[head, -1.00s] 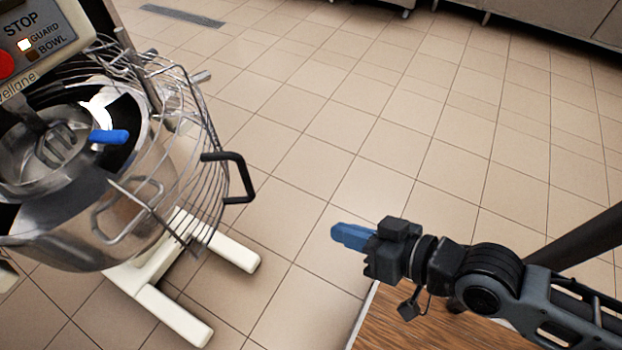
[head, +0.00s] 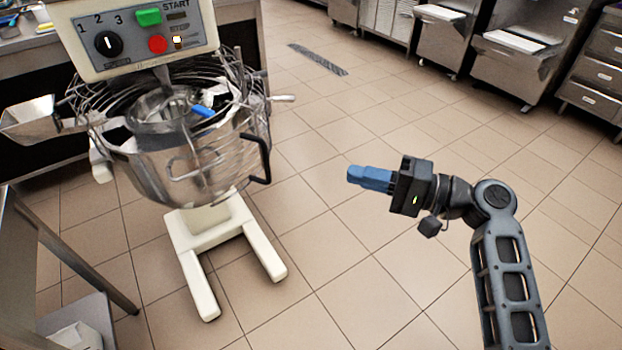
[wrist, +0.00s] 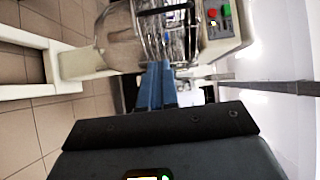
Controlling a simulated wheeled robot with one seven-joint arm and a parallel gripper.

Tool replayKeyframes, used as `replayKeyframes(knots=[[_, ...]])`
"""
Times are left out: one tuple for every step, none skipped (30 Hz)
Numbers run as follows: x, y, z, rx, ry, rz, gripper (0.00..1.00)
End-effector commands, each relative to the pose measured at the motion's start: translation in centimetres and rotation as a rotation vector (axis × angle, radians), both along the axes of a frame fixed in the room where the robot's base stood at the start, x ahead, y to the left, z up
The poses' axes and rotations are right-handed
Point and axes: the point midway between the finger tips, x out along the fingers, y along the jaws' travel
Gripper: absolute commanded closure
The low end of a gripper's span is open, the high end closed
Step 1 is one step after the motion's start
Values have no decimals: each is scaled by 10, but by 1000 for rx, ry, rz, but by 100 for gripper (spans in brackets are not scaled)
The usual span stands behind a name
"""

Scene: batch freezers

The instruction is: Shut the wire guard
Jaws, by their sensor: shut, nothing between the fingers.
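The wire guard (head: 260,115) of the mixer (head: 140,35) is swung aside, its curved wires bunched around the right side and back of the steel bowl (head: 190,165). The front of the bowl's mouth is uncovered. The guard's black handle (head: 262,160) hangs at the bowl's right side. My gripper (head: 352,175) has blue fingers, shut and empty, pointing at the mixer. It is to the right of the handle, apart from it. In the wrist view the shut fingers (wrist: 157,68) point at the guard wires (wrist: 172,35) and handle (wrist: 165,10).
A blue-handled tool (head: 203,112) shows at the bowl's mouth. The mixer's cream base legs (head: 262,248) reach forward on the floor. A steel table (head: 40,235) stands at left. Steel cabinets (head: 520,55) line the back. Tiled floor is open between my gripper and the mixer.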

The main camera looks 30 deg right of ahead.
Motion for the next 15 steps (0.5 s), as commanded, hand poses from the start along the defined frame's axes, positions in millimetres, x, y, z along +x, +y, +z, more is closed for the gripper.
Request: replayKeyframes(knots=[[2,0,3,4,-5,5,100],[4,2,3,5,-6,7,100],[6,4,3,6,-6,8,100],[8,6,3,5,-5,8,100],[11,8,3,4,-4,9,100],[16,12,3,4,-5,9,100],[20,15,3,4,-3,9,100],[24,18,3,4,-3,9,100],[30,23,3,4,-4,8,100],[35,27,4,4,-4,10,100],[40,31,4,4,-5,9,100],[47,35,3,3,-4,9,100],[51,39,3,3,-4,8,100],[56,42,3,3,-4,9,100],[62,47,3,3,-4,8,100]])
